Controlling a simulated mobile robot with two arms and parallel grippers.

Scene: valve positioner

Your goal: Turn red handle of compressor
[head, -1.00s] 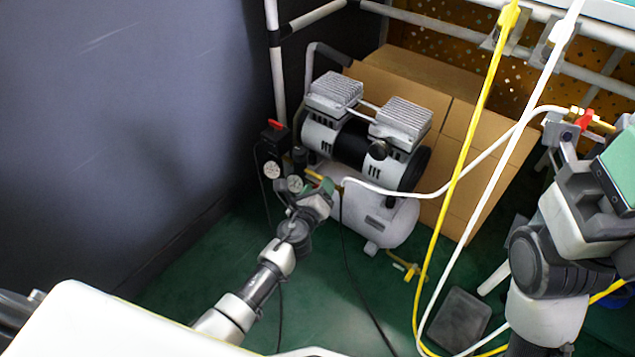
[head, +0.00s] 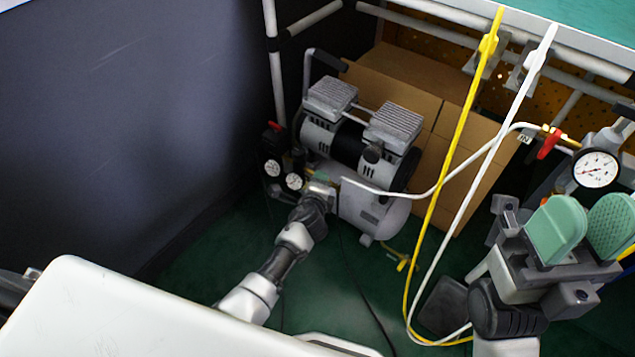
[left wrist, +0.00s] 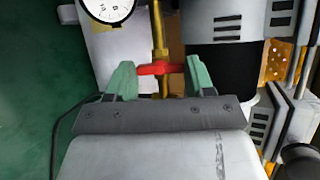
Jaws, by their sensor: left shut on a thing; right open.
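The compressor (head: 375,205), silver and black with two finned heads, stands on the green floor in the head view. In the left wrist view, a red handle (left wrist: 152,69) sits crosswise on a brass pipe fitting. My left gripper's green fingers (left wrist: 160,75) are shut on the handle, one at each end. In the head view, my left gripper (head: 321,190) is at the compressor's front left and the handle there is hidden. My right gripper (head: 585,228) is open and empty at the right, its two green pads apart, below a white-faced gauge (head: 596,168).
Another red handle (head: 548,144) is on the brass fitting at the right, near my right gripper. Yellow (head: 463,125) and white (head: 510,105) hoses hang in front of cardboard boxes (head: 400,75). A dark wall (head: 130,120) is at the left.

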